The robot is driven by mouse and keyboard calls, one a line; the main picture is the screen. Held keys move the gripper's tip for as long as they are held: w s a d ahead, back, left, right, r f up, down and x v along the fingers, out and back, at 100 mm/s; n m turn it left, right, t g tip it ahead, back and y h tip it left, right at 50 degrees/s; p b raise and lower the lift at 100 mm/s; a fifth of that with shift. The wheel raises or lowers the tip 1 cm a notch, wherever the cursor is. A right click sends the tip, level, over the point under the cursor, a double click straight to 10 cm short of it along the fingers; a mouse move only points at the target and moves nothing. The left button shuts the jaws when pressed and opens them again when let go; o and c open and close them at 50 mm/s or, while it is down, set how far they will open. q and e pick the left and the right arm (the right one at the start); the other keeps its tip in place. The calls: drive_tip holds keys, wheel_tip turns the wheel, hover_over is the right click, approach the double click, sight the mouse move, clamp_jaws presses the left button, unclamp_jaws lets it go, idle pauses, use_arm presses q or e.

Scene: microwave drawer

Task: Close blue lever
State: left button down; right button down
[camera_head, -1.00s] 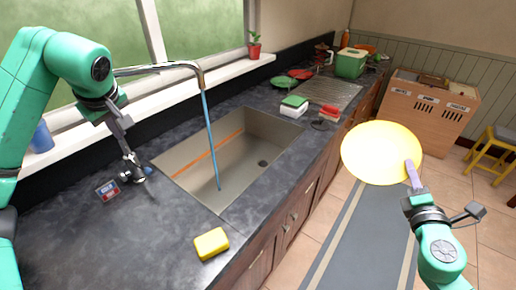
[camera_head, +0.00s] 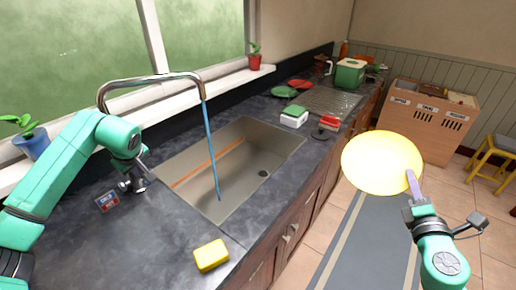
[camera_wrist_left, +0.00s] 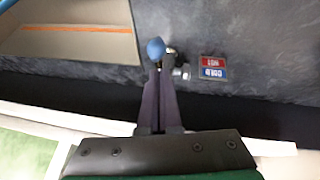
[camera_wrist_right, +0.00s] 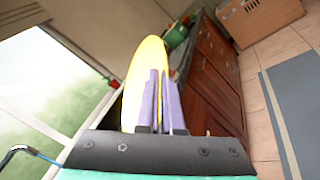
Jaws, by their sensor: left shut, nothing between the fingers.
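The faucet (camera_head: 150,79) arches over the sink, and a blue stream of water (camera_head: 213,150) runs from its spout. The blue lever's round knob (camera_wrist_left: 156,48) shows in the left wrist view, right at my left fingertips; I cannot tell whether they touch. In the head view my arm hides the knob. My left gripper (camera_wrist_left: 158,72) is shut and empty, at the faucet's base beside the chrome valve (camera_head: 132,184). My right gripper (camera_head: 413,183) is shut on the edge of a yellow plate (camera_head: 380,158), held over the floor right of the counter.
A hot/cold label (camera_head: 107,201) lies by the faucet base. A yellow sponge (camera_head: 211,255) is on the front counter. The sink (camera_head: 258,145) is empty apart from the stream. A potted plant (camera_head: 32,140) stands on the sill at left.

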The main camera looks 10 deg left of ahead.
use_arm(q)
drive_tip(key=shift+f, duration=0.2)
drive_tip(key=shift+s+d+f+b, duration=0.2)
drive_tip(key=shift+d+f+b, duration=0.1)
drive_tip(key=shift+f, duration=0.4)
drive_tip(key=shift+s+d+f, duration=0.15)
drive_tip(key=shift+d+f, duration=0.1)
drive_tip(key=shift+d, duration=0.05)
